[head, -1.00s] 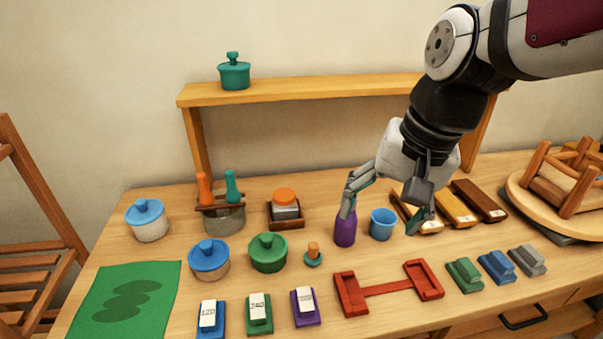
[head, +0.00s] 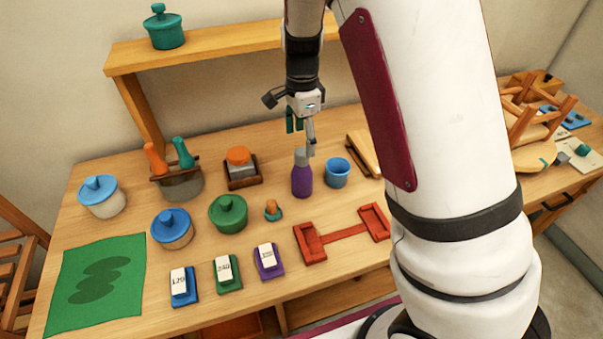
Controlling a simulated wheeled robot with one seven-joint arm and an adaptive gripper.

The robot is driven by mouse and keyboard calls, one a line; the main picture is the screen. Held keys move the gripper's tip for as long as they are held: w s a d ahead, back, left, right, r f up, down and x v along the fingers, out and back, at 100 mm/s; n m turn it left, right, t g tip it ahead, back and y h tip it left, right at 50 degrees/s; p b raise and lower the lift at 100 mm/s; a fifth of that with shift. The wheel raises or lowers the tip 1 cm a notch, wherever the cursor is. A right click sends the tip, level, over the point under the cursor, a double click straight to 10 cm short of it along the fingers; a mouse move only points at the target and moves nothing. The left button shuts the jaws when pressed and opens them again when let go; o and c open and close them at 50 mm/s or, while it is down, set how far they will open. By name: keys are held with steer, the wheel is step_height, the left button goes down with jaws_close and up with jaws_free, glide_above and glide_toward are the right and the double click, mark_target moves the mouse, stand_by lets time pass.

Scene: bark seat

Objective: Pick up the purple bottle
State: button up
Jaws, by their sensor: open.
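The purple bottle (head: 302,181) stands upright on the workbench, with a grey cap on top. It is left of a blue cup (head: 337,173). My gripper (head: 301,134) hangs just above and behind the bottle in the head view, its fingers pointing down. The jaws are open and hold nothing. One finger ends close to the bottle's cap; I cannot tell whether it touches.
Left of the bottle are a green lidded pot (head: 228,213), a small orange-topped stopper (head: 273,210) and a wooden box with a jar (head: 241,168). A red holder (head: 343,234) lies in front. A shelf (head: 205,50) runs behind. My arm hides the bench's right part.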

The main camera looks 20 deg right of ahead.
mark_target(302, 172)
step_height(302, 172, down, 12)
steer(key=shift+f+p, duration=0.15)
steer(key=shift+p, duration=0.6)
steer(key=shift+c, duration=0.3)
steer(key=c, duration=1.5)
steer(key=shift+o, duration=0.2)
